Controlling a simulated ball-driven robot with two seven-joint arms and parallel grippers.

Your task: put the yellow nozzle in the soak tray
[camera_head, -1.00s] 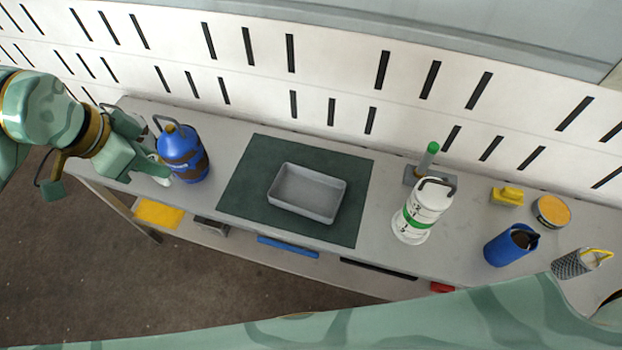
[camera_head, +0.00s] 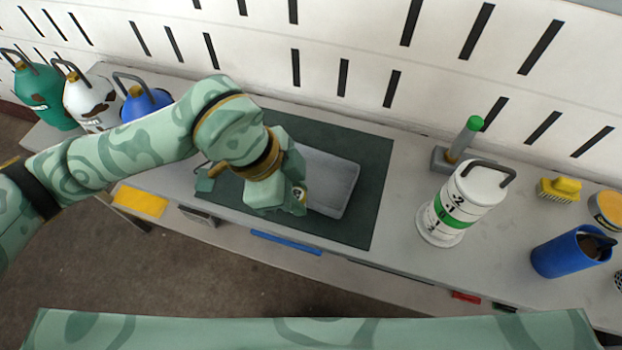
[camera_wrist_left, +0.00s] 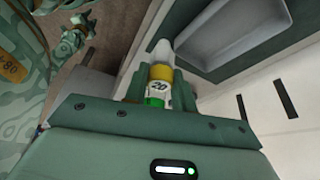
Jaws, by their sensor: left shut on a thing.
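The grey soak tray (camera_head: 345,197) sits on the dark green mat (camera_head: 371,190) on the bench, its left part hidden behind my left gripper. My left gripper (camera_head: 297,197) is at the left edge of the tray in the head view. It is shut on the yellow nozzle (camera_wrist_left: 160,72), which shows in the left wrist view with a pale tip, a yellow band, a "20" label and a green part. In that view the tray (camera_wrist_left: 205,62) lies just beyond and to the right of the nozzle's tip. Height above the tray is hard to judge. My right gripper is not in view.
Green (camera_head: 45,95), white (camera_head: 88,103) and blue (camera_head: 140,104) handled bottles stand at the left. Right of the mat are a green-tipped post (camera_head: 463,140), a white canister (camera_head: 457,205), a yellow brush (camera_head: 560,188) and a blue cup (camera_head: 568,253). Slotted wall behind.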

